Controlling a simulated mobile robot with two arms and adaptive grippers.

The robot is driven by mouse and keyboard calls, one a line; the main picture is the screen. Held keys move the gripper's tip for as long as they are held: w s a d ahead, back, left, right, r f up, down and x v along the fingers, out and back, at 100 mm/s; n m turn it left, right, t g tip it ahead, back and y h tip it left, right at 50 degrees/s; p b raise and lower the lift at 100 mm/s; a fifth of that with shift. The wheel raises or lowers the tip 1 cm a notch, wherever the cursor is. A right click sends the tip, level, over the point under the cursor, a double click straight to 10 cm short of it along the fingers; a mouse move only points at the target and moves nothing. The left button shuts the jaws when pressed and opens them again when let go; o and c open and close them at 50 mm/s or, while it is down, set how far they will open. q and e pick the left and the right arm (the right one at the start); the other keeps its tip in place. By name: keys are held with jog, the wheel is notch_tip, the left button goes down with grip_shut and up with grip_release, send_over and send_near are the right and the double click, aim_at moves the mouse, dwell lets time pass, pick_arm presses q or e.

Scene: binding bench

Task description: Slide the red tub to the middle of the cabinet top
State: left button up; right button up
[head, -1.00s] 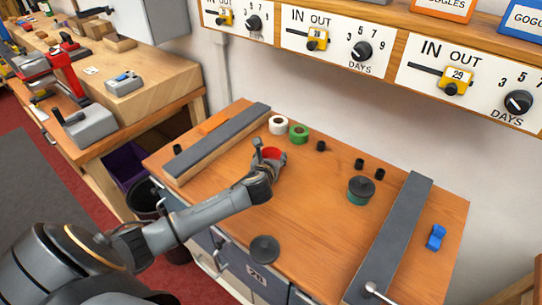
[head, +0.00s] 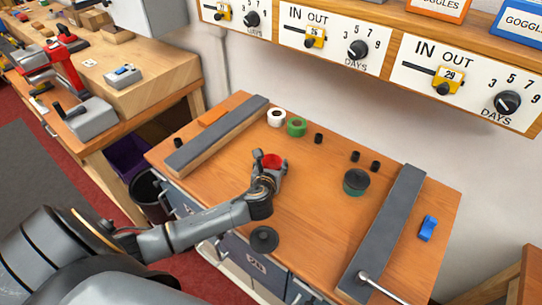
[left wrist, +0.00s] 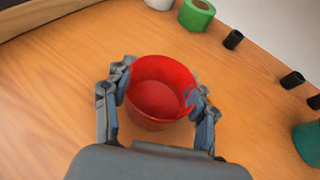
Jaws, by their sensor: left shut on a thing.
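The red tub (head: 273,161) stands upright on the wooden cabinet top (head: 310,215), left of its centre and towards the back. In the left wrist view the tub (left wrist: 160,88) is open at the top and looks empty. My left gripper (head: 267,172) is shut on it, with one finger on each side of its wall; the fingers show in the left wrist view (left wrist: 158,100). In the head view the gripper hides part of the tub's near side. My right gripper is not in view.
A grey-topped rail (head: 220,132) lies to the left and another (head: 385,232) to the right. White tape (head: 276,118), green tape (head: 297,127) and several small black cylinders are behind.

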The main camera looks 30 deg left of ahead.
pick_arm(q)
jog(key=shift+s+d+f+p, duration=0.1)
jog(key=shift+s+d+p, duration=0.35)
jog(key=shift+s+d, duration=0.35)
jog(key=shift+s+d+p, duration=0.45)
jog(key=shift+s+d, duration=0.15)
jog(key=shift+s, duration=0.3)
jog(key=shift+s+d+p, duration=0.8)
jog(key=shift+s+d, duration=0.5)
jog(key=shift+s, duration=0.3)
jog(key=shift+s+d, duration=0.35)
jog(key=shift+s, duration=0.1)
jog(key=shift+p, duration=0.55)
jog(key=o, duration=1.5)
jog(key=shift+w, duration=0.15)
